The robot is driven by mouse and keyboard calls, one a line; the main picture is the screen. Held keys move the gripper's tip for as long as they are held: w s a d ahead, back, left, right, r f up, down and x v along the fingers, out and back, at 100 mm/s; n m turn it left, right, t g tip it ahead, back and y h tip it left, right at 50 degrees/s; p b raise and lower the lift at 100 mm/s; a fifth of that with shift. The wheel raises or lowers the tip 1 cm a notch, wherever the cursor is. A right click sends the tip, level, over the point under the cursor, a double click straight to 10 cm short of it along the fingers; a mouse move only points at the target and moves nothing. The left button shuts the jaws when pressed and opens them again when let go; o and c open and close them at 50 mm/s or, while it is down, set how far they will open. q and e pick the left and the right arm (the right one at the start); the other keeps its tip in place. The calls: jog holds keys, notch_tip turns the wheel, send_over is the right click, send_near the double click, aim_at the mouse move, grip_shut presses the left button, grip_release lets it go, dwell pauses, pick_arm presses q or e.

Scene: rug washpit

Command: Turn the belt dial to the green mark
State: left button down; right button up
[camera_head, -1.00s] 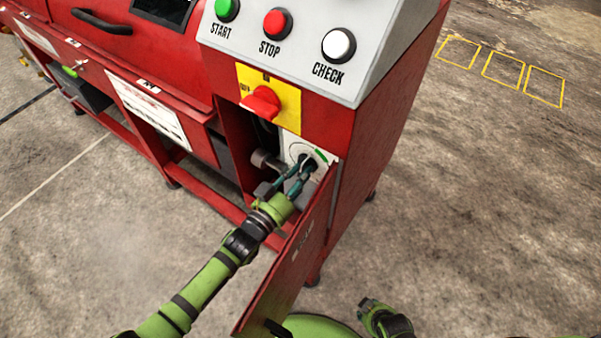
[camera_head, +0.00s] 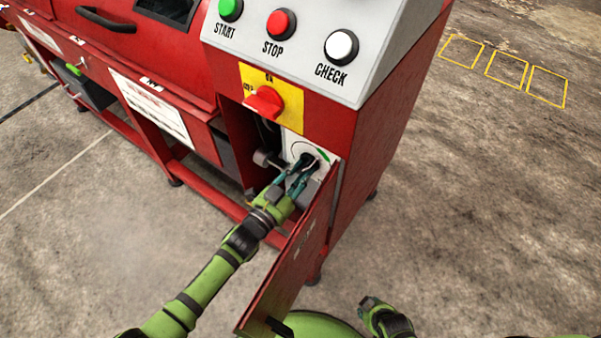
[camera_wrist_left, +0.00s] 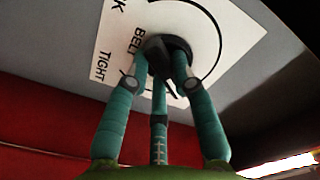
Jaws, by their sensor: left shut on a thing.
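The belt dial (camera_head: 306,160) is a dark round knob on a white plate (camera_head: 294,145) inside the opened compartment of the red machine. A green mark (camera_head: 323,156) shows on the plate, right of the dial. In the left wrist view the dial (camera_wrist_left: 166,54) sits on the plate, with the words BELT and TIGHT and a black arc; no green shows there. My left gripper (camera_head: 299,174), with teal fingers, is shut on the dial; its fingers also show in the wrist view (camera_wrist_left: 158,75). The fingers hide part of the dial. My right gripper (camera_head: 369,304) is low in the head view, away from the machine.
An opened red door (camera_head: 290,260) stands close to the right of my left wrist. A red switch on a yellow plate (camera_head: 265,100) is above the compartment. START, STOP and CHECK buttons (camera_head: 341,45) are higher up. Floor at the right is clear.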

pick_arm(q)
jog(key=c, duration=1)
grip_release()
jog(key=shift+c, duration=0.2)
jog(key=v, duration=1.2)
